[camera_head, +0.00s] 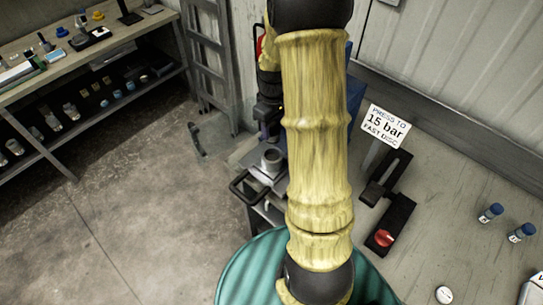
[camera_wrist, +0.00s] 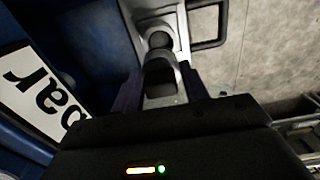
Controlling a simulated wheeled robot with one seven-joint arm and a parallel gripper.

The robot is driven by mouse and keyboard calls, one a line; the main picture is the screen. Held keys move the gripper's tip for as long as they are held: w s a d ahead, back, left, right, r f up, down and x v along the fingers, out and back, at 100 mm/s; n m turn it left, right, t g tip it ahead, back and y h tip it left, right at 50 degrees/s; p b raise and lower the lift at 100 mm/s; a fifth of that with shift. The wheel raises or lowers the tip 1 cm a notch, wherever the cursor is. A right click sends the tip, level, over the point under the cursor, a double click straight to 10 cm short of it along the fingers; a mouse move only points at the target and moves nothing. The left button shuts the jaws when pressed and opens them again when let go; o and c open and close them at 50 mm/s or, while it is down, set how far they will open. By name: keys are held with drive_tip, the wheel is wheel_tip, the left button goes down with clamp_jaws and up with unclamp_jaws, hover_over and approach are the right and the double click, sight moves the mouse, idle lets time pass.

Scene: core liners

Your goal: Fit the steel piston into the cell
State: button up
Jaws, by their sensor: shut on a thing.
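The cell (camera_head: 272,158) is a grey open-topped cup on a small tray in the head view, left of my big yellow arm link. In the wrist view the cell (camera_wrist: 158,40) stands just beyond my fingertips, with its dark round mouth showing. My gripper (camera_wrist: 162,88) is shut on the steel piston (camera_wrist: 163,75), a grey metal piece between the dark fingers. The piston's far end lies close to the cell's mouth; I cannot tell whether they touch. In the head view the gripper (camera_head: 270,132) is small and dark above the cell, and the piston cannot be made out.
A black handle (camera_head: 243,188) sticks out left of the cell. A sign reading 15 bar (camera_head: 385,125) stands right of my arm, above a black fixture with a red knob (camera_head: 384,238). Blue-capped vials (camera_head: 490,212) stand on the right bench. A green drum (camera_head: 245,270) is in front.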

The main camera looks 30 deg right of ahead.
sight(273, 139)
drive_tip(key=shift+f+p, duration=0.9)
drive_tip(key=shift+f, duration=2)
drive_tip(key=shift+f+p, duration=0.75)
drive_tip(key=shift+f, duration=1.3)
drive_tip(key=shift+f, duration=0.15)
drive_tip(key=o, duration=1.3)
drive_tip(key=shift+r, duration=0.2)
